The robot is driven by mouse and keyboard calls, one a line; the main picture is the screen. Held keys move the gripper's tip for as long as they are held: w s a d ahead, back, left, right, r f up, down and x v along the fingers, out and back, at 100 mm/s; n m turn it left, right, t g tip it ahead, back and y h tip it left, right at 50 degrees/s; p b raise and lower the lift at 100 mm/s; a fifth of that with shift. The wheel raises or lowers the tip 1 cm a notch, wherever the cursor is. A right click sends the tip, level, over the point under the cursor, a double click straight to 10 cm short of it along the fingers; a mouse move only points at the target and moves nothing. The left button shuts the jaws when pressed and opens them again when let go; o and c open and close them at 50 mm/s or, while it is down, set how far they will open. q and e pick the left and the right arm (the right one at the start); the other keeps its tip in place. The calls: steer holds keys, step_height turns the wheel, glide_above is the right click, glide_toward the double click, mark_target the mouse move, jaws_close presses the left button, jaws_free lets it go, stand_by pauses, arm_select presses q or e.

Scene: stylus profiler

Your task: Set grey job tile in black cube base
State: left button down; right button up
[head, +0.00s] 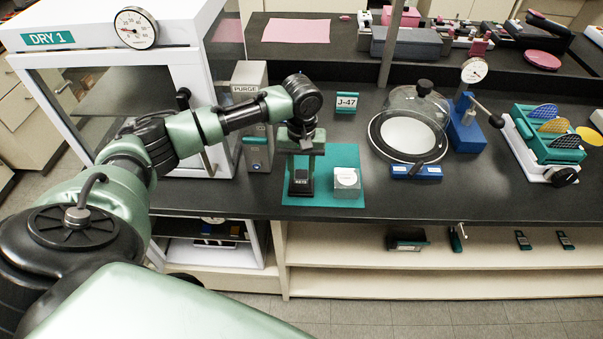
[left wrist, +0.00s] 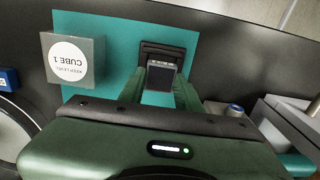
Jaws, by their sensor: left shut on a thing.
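My left gripper (head: 301,163) points down over the teal mat (head: 323,197) on the black bench. It is shut on the small grey job tile (left wrist: 161,78), held between its two fingertips in the left wrist view. The black cube base (head: 300,187) stands on the mat directly below the gripper; in the left wrist view its dark square shape (left wrist: 163,50) shows behind the tile. I cannot tell whether the tile touches the base. A clear-grey cube (head: 347,184), labelled CUBE 1 in the left wrist view (left wrist: 72,60), stands beside the base. My right gripper is not seen.
The PURGE box (head: 250,115) and the white DRY 1 cabinet (head: 195,60) stand left of the mat. A J-47 sign (head: 346,101) is behind it. A glass dome (head: 410,120) and a blue dial stand (head: 468,128) are to the right. The bench's front edge is close.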

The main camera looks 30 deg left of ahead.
mark_target(301, 177)
arm_select(q)
step_height(301, 177, down, 2)
steer(key=shift+f, duration=0.25)
steer(key=shift+s, duration=0.1)
steer(key=shift+f, duration=0.1)
steer(key=shift+s+d+f, duration=0.2)
steer(key=shift+s+f, duration=0.2)
steer(key=shift+f, duration=0.15)
steer(key=c, duration=1)
jaws_free()
steer(key=shift+w+r, duration=0.2)
steer(key=shift+r, duration=0.25)
step_height(301, 177, up, 12)
steer(key=b, duration=0.1)
steer(key=shift+w+a+r+b, duration=0.2)
steer(key=shift+w+b, duration=0.15)
